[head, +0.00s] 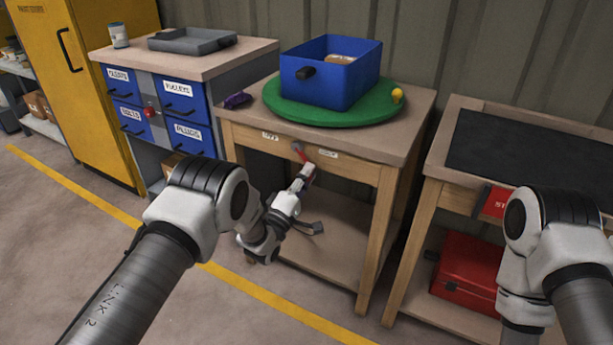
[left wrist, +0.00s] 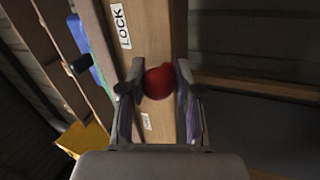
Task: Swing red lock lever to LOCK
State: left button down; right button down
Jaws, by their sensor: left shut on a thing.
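The red lock lever (head: 300,153) is on the front apron of the wooden table in the middle. It hangs down and slightly right from its pivot, between a left label (head: 270,136), too small to read surely, and a right label (head: 327,153). My left gripper (head: 307,172) is shut on the lever's lower end. In the left wrist view the lever's round red knob (left wrist: 158,82) sits between the two fingers. The LOCK label (left wrist: 121,25) is above it there; the other label (left wrist: 146,121) is below, partly hidden. My right gripper is not in view.
On the table (head: 408,125), a green turntable (head: 290,112) carries a blue bin (head: 325,83) and a yellow knob (head: 397,95). A purple object (head: 236,100) lies at the left. A drawer cabinet (head: 215,128) stands left; a bench with a red toolbox (head: 466,270) stands right.

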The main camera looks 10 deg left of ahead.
pick_arm(q)
jog(key=c, duration=0.9)
grip_release()
jog(key=shift+d+r, duration=0.1)
jog(key=shift+r, duration=0.1)
jog(key=shift+o, duration=0.2)
jog(key=shift+s+f, duration=0.1)
jog(key=shift+f, duration=0.05)
jog(key=v, duration=1.1)
jog(key=shift+s, duration=0.35)
jog(key=shift+a+f, duration=0.1)
jog(key=shift+a, duration=0.1)
